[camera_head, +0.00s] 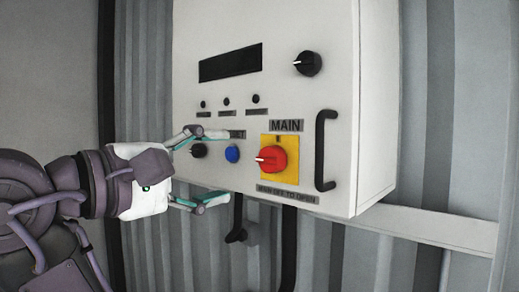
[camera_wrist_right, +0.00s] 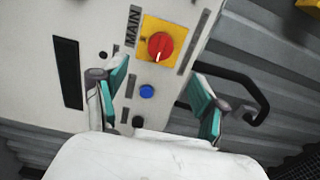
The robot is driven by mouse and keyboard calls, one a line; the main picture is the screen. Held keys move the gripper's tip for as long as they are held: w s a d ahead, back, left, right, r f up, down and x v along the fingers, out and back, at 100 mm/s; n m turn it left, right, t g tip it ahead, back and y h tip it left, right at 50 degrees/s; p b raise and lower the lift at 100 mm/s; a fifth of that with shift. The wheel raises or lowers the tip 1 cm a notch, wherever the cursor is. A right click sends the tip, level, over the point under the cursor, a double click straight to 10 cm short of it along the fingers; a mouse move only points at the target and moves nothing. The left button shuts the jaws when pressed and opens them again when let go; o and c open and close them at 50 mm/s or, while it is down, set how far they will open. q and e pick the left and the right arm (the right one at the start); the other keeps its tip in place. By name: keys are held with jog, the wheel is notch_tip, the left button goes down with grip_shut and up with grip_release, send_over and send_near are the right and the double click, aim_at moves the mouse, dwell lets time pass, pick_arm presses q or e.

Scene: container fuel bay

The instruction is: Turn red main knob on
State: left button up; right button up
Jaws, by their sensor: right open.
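The red main knob (camera_head: 271,158) sits on a yellow square plate (camera_head: 291,142) under the MAIN label (camera_head: 286,126) on the white control box. Its white pointer mark faces left in the head view. My right gripper (camera_head: 222,167) is open and empty, left of the knob, its two fingers one above the other and pointing towards it. In the right wrist view the knob (camera_wrist_right: 161,45) shows beyond the open fingertips (camera_wrist_right: 158,82), roughly centred between them and apart from them. My left gripper is not in view.
A blue button (camera_head: 232,154) and a black knob (camera_head: 198,150) lie near my right fingers. A black knob (camera_head: 308,63) is at the upper right, and a black handle (camera_head: 326,150) stands right of the red knob. A grey ledge (camera_head: 430,228) runs along the corrugated wall.

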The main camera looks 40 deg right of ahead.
aim_at(267, 160)
jog(key=d+p, duration=0.1)
jog(key=d, duration=0.2)
jog(key=d+p, duration=0.1)
jog(key=d, duration=0.2)
jog(key=d+p, duration=0.1)
jog(key=d, duration=0.3)
jog(key=shift+w+p, duration=0.35)
jog(key=shift+w+d, duration=0.1)
jog(key=shift+d, duration=0.25)
